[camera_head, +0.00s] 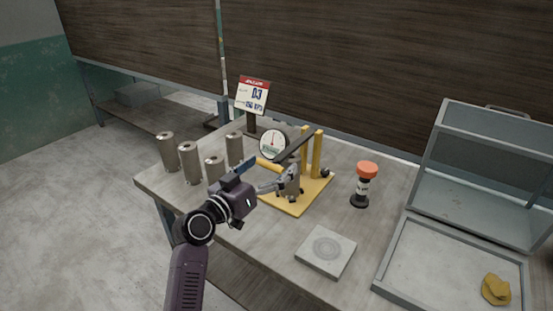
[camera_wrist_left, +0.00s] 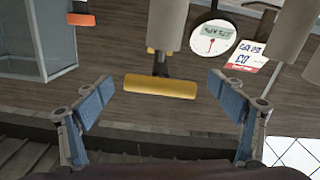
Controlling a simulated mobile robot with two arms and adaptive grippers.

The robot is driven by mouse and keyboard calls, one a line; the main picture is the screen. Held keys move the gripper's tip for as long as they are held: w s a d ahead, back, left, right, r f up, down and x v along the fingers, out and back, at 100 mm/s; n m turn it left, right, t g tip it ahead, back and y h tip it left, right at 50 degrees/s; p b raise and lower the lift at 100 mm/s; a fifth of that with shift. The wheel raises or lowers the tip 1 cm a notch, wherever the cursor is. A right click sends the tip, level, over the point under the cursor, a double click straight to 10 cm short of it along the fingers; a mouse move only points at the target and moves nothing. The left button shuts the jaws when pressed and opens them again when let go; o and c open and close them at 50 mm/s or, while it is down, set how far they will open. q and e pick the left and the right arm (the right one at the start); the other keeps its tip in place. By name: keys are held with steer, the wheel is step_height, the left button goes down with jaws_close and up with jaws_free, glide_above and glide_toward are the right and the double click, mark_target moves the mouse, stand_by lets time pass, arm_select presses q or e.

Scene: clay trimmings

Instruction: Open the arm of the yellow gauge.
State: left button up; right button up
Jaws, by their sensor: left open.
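The yellow gauge stands on the table, with a yellow base plate (camera_head: 297,208), two upright yellow posts (camera_head: 317,152), a dark slanting arm (camera_head: 293,149) and a round white dial (camera_head: 272,144) behind it. My left gripper (camera_head: 288,182) is in front of the gauge, over its base, and hides part of it. In the left wrist view the gripper (camera_wrist_left: 160,100) is open, its fingers wide apart. A yellow bar (camera_wrist_left: 160,87) on a dark stem shows between the fingers, with visible gaps on both sides. The dial (camera_wrist_left: 213,38) shows upside down beyond. My right gripper is not in view.
Several metal cylinders (camera_head: 189,162) stand left of the gauge. A sign (camera_head: 252,96) stands behind. An orange-capped bottle (camera_head: 367,170) stands to the right, a square grey slab (camera_head: 326,251) in front. A tray (camera_head: 420,260) with a yellow lump (camera_head: 496,290) lies far right.

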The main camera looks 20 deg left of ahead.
mark_target(293, 149)
arm_select(q)
steer(key=shift+w+d, duration=0.2)
steer(key=shift+w, duration=0.45)
steer(key=shift+w+d, duration=0.1)
steer(key=shift+w, duration=0.4)
steer(key=c, duration=2)
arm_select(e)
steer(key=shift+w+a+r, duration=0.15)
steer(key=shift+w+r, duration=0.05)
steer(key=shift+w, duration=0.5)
